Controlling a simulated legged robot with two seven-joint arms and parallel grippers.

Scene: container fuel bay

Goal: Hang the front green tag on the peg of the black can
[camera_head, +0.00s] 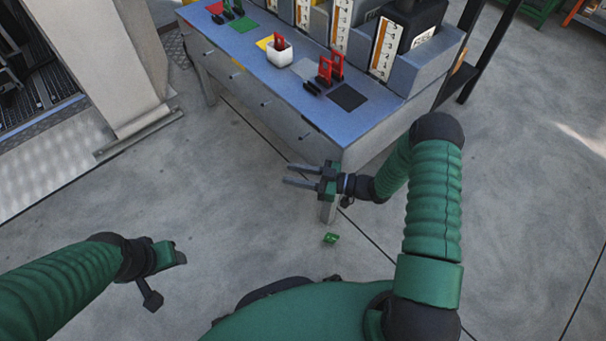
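A small green object (330,238), possibly a green tag, lies on the floor below the bench's near corner; it is too small to be sure. The black can (424,22) stands in a grey bay at the bench's right end, behind a white and orange panel; I cannot make out its peg. My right gripper (286,174) is open and empty, its two fingers pointing left, in front of the bench and below its top. My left gripper (167,275) is low at the left over the floor, far from the bench; its fingers are unclear.
The blue-topped bench (243,62) carries red tags (331,68) on black holders, a white cup (279,54) with a red tag, and a black mat (347,97). A green mat (243,24) lies further left. Open floor surrounds my grippers.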

